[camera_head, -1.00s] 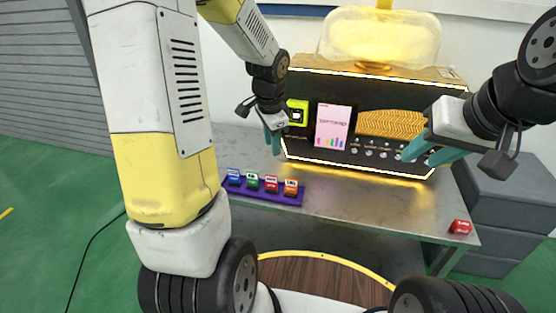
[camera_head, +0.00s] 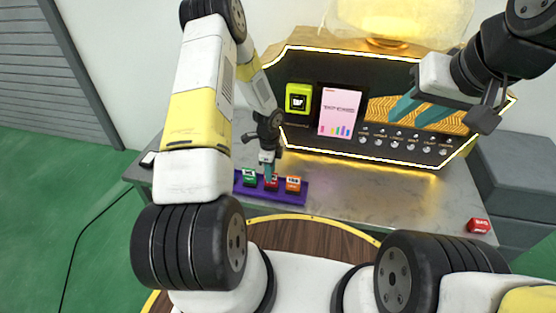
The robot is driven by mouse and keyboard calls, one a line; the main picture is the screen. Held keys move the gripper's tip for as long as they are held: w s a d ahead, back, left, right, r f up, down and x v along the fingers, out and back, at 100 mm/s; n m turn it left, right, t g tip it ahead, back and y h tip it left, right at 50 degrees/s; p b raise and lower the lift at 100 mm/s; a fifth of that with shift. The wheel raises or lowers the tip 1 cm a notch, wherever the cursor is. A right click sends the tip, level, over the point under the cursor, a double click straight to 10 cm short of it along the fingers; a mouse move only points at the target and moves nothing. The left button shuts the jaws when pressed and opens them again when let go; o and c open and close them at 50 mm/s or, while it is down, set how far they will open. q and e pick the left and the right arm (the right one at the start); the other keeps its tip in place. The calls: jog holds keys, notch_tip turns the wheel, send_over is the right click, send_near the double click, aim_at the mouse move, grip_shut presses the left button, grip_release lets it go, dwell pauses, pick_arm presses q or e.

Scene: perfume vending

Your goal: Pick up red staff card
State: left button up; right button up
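The purple rack (camera_head: 302,199) stands on the grey table and holds small colored cards. The green card (camera_head: 250,181), the red card (camera_head: 271,185) and the orange card (camera_head: 293,185) show in it. The blue card is not visible; my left arm covers that end of the rack. My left gripper (camera_head: 269,172) points down at the red card, with its teal fingers at the card's top. Whether the fingers are closed on it is too small to tell. My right gripper (camera_head: 412,108) is open and empty, in front of the machine's right half.
The vending machine (camera_head: 385,150) with a pink screen (camera_head: 340,112) and a yellow-green card reader (camera_head: 299,98) stands behind the rack. A separate red block (camera_head: 479,226) lies at the table's right front corner. The table (camera_head: 390,190) between is clear.

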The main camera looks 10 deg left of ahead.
aim_at(271, 186)
pick_arm(q)
notch_tip(271, 186, down, 4)
jog(key=shift+s+d+f, duration=0.1)
jog(key=shift+d+f, duration=0.05)
jog(key=shift+f, duration=0.1)
grip_shut()
